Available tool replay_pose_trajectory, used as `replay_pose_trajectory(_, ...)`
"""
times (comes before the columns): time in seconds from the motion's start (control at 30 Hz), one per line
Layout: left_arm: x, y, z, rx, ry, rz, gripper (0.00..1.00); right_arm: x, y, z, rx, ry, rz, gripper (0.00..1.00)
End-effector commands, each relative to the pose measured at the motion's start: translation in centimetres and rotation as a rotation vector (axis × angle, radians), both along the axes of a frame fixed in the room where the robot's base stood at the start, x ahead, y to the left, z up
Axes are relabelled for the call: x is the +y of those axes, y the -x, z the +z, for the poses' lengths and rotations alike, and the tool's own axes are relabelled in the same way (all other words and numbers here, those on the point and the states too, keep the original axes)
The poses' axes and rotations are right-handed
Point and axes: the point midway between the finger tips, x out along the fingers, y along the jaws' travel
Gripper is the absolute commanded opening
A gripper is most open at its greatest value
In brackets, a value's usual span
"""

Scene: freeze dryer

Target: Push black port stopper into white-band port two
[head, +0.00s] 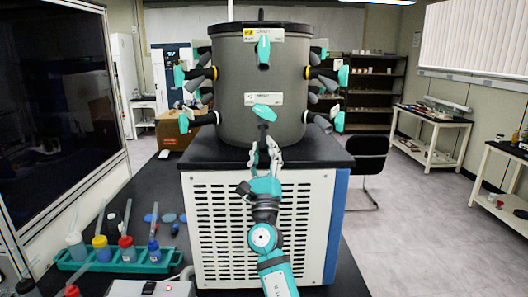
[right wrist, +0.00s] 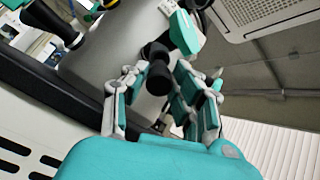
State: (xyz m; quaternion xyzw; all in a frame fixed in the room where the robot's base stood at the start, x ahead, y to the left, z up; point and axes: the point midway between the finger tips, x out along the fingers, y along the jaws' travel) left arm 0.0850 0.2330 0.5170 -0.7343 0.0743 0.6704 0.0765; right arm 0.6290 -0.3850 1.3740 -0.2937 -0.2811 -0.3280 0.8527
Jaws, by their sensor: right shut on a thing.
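The grey drum (head: 232,75) of the freeze dryer carries several black ports with teal valve handles. My right gripper (head: 266,148) is at the lower front port, below its teal handle (head: 265,112). In the right wrist view my right gripper (right wrist: 160,76) has its fingers on both sides of a black stopper (right wrist: 158,79) and is shut on it. The stopper appears lined up with the port's end under the teal handle (right wrist: 187,32). I cannot tell how far it is inserted, nor see a white band clearly on this port. My left gripper is not in view.
The drum stands on a white vented cabinet (head: 215,215). A teal rack (head: 85,262) with several coloured-cap bottles is on the black bench at lower left. A dark glass-fronted enclosure (head: 55,100) is at left. Side ports with yellow bands (head: 215,73) stick out from the drum.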

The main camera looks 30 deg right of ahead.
Motion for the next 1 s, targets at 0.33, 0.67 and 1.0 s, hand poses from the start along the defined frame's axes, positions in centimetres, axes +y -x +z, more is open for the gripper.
replay_pose_trajectory(0.33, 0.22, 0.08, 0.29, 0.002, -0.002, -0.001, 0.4, 0.21, 0.11, 0.21, 0.0, 0.001, -0.001, 0.04)
replay_pose_trajectory(0.67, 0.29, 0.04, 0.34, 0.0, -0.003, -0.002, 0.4, 0.15, 0.02, 0.31, 0.0, 0.0, 0.0, 0.04)
replay_pose_trajectory(1.0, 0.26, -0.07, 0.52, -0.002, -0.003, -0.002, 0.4, -0.11, -0.43, 0.74, 0.0, 0.0, 0.0, 0.04)
